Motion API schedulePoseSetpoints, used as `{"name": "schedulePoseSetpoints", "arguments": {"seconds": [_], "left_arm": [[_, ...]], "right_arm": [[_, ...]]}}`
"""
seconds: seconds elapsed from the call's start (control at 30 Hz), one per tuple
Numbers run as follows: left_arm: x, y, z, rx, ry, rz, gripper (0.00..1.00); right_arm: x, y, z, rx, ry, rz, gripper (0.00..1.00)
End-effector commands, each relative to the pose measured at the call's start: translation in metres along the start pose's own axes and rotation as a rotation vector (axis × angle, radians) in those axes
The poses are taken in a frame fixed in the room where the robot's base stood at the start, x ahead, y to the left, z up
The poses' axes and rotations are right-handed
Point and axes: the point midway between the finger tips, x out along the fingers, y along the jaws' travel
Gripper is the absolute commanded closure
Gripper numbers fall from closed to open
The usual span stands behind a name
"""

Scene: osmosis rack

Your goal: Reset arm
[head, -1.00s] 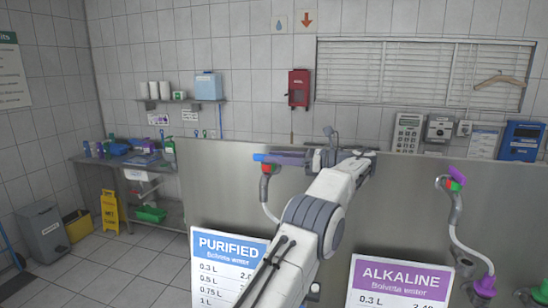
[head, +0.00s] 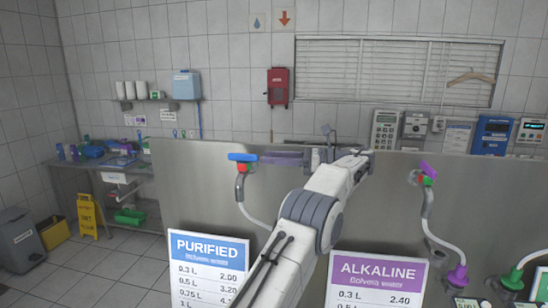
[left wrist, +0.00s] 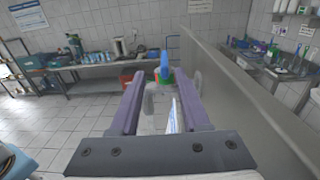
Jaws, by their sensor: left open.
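My left gripper (head: 264,159) is open, with purple fingers pointing left over the top of the steel panel. Just beyond its fingertips is the blue handle (head: 243,157) of the purified-water tap, apart from the fingers. In the left wrist view the open fingers (left wrist: 163,85) frame the blue handle (left wrist: 164,64) ahead of them, with nothing held between them. My white left arm crosses the middle of the head view. My right gripper is not in view.
The steel panel (head: 190,200) carries PURIFIED (head: 208,265) and ALKALINE (head: 377,282) price signs. A purple-handled tap (head: 428,170) with a hose stands right, and a green-nozzled hose (head: 513,278) at the far right.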

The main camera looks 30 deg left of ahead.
Motion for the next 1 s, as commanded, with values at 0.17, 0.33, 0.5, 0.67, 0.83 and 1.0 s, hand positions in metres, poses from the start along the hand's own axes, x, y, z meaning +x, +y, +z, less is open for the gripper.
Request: {"name": "schedulePoseSetpoints", "arguments": {"seconds": [0.17,0.33,0.5,0.67,0.83,1.0], "left_arm": [[-0.0095,0.0007,-0.0003,0.0,0.0,-0.007,0.54],[-0.0101,0.0005,-0.0003,0.0,-0.001,-0.008,0.54],[-0.0111,0.0002,-0.0003,0.0,0.0,-0.009,0.54],[-0.0125,-0.0004,0.0002,-0.001,0.0,-0.012,0.54],[-0.0126,-0.0006,0.0022,-0.001,0.0,-0.013,0.54],[-0.0062,-0.0001,0.0054,-0.001,0.0,-0.006,0.54]], "right_arm": [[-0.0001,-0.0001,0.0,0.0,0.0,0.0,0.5],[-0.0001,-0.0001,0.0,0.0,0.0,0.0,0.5],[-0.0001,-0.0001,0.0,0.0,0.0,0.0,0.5],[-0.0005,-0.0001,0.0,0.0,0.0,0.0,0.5],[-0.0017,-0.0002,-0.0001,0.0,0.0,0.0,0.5],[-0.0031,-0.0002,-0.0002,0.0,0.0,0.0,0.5]]}}
